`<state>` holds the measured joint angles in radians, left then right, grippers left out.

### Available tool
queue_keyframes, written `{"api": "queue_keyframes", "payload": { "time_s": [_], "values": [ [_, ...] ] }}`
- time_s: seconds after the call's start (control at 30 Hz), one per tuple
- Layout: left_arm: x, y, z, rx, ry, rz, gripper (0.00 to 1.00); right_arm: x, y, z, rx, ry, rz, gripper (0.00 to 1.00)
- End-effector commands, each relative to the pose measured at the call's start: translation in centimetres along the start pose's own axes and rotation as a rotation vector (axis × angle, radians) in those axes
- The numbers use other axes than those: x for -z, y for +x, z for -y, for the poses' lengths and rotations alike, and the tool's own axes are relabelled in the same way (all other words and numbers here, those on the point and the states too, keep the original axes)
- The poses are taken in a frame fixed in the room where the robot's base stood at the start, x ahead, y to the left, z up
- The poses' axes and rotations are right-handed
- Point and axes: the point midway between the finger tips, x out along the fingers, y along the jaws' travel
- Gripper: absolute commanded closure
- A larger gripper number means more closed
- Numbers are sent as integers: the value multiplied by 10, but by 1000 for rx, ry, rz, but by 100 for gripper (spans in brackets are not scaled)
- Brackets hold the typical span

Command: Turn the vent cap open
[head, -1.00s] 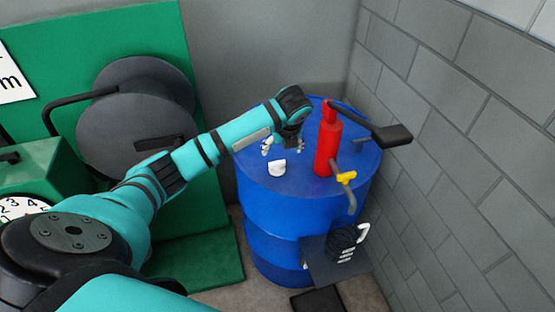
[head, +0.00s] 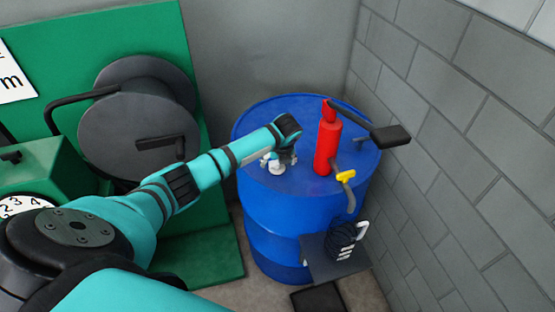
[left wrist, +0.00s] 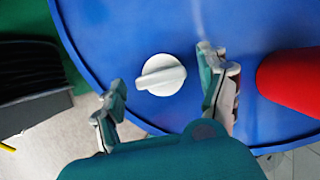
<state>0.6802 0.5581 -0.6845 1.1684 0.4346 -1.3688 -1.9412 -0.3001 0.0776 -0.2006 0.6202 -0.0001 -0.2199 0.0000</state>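The white vent cap (head: 277,169) sits on top of the blue drum (head: 265,215), near its left front edge in the head view. In the left wrist view the cap (left wrist: 161,75) is round with a raised grip bar across it, lying nearly sideways in the picture. My left gripper (head: 279,159) is over the cap, pointing down. In the left wrist view my left gripper (left wrist: 163,88) is open, one finger to each side of the cap, with gaps between. My right gripper is in neither view.
A red hand pump (head: 326,143) with a black handle (head: 391,136) and yellow valve (head: 345,177) stands on the drum right of the cap. A block wall (head: 480,150) is close at the right. A green reel unit (head: 140,110) stands left.

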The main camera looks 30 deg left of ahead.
Motion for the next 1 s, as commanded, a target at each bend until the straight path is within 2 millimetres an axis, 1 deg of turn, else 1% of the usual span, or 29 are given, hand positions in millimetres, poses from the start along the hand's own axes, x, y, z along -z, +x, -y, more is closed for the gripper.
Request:
{"api": "queue_keyframes", "payload": {
  "time_s": [0.03,0.07,0.4,0.73,0.87,1.0],
  "values": [
    [0,0,0,0,0,0,32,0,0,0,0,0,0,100],
    [0,0,0,0,0,0,36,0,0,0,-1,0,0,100],
    [0,0,0,-1,0,0,80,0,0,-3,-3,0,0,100],
    [-1,-2,0,-21,-47,-1,80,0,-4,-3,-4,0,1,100],
    [-1,-2,2,-46,-111,-1,80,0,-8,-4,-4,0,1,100],
    [-1,-3,2,-88,-210,-1,80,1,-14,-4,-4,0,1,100]
  ]
}}
